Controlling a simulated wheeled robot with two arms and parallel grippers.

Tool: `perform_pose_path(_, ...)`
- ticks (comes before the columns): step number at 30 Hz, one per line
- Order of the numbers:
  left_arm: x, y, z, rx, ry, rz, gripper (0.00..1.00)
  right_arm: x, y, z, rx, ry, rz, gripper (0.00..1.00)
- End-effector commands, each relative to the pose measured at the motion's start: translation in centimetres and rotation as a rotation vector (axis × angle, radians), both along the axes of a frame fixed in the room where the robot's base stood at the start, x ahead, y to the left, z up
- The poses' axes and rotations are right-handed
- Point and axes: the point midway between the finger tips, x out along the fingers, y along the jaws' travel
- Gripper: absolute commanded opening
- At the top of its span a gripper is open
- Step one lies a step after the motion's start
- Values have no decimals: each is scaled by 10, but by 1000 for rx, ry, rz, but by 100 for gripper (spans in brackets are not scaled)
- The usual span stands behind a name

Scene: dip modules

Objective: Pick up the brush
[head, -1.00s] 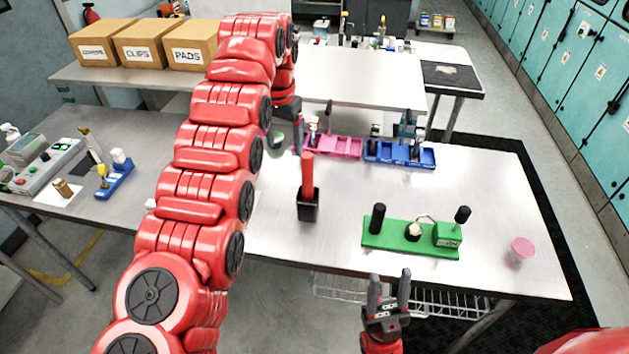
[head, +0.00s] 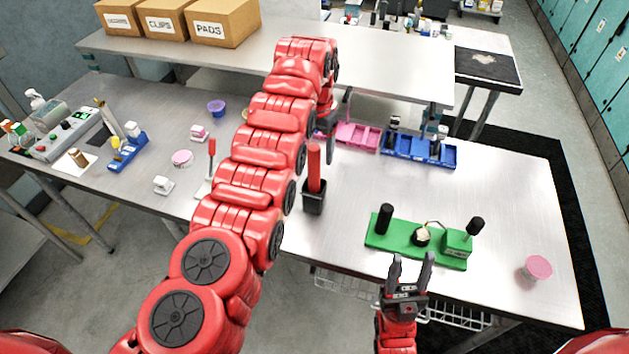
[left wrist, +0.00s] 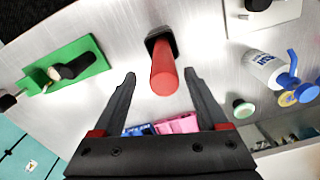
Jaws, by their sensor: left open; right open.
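A brush with a thick red handle (head: 314,166) stands upright in a black square holder (head: 314,199) on the metal table; its bristles are hidden in the holder. My left gripper (head: 337,128) is open near the brush, partly hidden by its own arm. In the left wrist view, the red handle (left wrist: 164,76) shows between the two spread fingers (left wrist: 160,73), apart from both, with the black holder (left wrist: 160,40) beyond. My right gripper (head: 411,257) is open and empty at the table's front edge, below the green block.
A green block (head: 378,239) with black knobs and a pink round lid (head: 538,267) are right of the brush. Pink (head: 358,136) and blue (head: 448,157) trays lie behind. A small red-handled tool (head: 211,160) stands left of my left arm. Bare table lies right of the holder.

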Motion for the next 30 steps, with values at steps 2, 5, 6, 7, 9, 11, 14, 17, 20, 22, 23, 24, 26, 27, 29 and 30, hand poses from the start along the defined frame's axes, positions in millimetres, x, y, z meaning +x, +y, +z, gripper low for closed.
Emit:
perform_pose_path(2, 0, 0, -8, 1, 3, -1, 76, 0, 0, 3, 0, 0, 0, 50)
perform_pose_path(5, 0, 0, -13, 1, 1, -2, 76, 0, 0, 3, 0, 0, 0, 50)
perform_pose_path(6, 1, 0, -14, 1, 1, -2, 76, 0, 0, 5, 0, 0, 0, 50)
perform_pose_path(7, 1, 0, -16, 1, 1, -2, 76, 0, 0, 6, 0, 0, 0, 50)
perform_pose_path(9, 1, 1, -21, 0, 0, -3, 76, 0, 0, 10, 0, 0, 0, 50)
perform_pose_path(11, 1, 3, -29, 1, 1, -3, 76, 0, 0, 16, 0, 0, 0, 50)
perform_pose_path(14, 0, 6, -48, 2, 6, -2, 76, 0, 0, 22, 0, 0, 0, 50)
perform_pose_path(17, 0, 6, -60, 1, -1, -3, 76, 0, 0, 24, 0, 0, 0, 50)
perform_pose_path(20, 0, 6, -64, 0, -2, -3, 76, 0, 0, 23, 0, 0, 0, 50)
perform_pose_path(22, 1, 6, -64, -1, -3, -3, 76, 0, 0, 23, 0, 0, 0, 50)
perform_pose_path(23, 0, 6, -64, 0, -2, -3, 76, 0, 0, 23, 0, 0, 0, 50)
perform_pose_path(24, 0, 6, -64, 0, -2, -3, 74, 0, 0, 23, 0, 0, 0, 50)
perform_pose_path(26, 0, 6, -64, 0, -2, -3, 63, 0, 0, 23, 0, 0, 0, 50)
perform_pose_path(27, 0, 6, -64, 0, -2, -3, 56, 0, 0, 23, 0, 0, 0, 50)
perform_pose_path(29, 0, 6, -64, -1, -2, -3, 45, 0, 0, 23, 0, 0, 0, 50)
perform_pose_path(30, 0, 6, -64, -1, -1, -3, 38, 0, 0, 23, 0, 0, 0, 50)
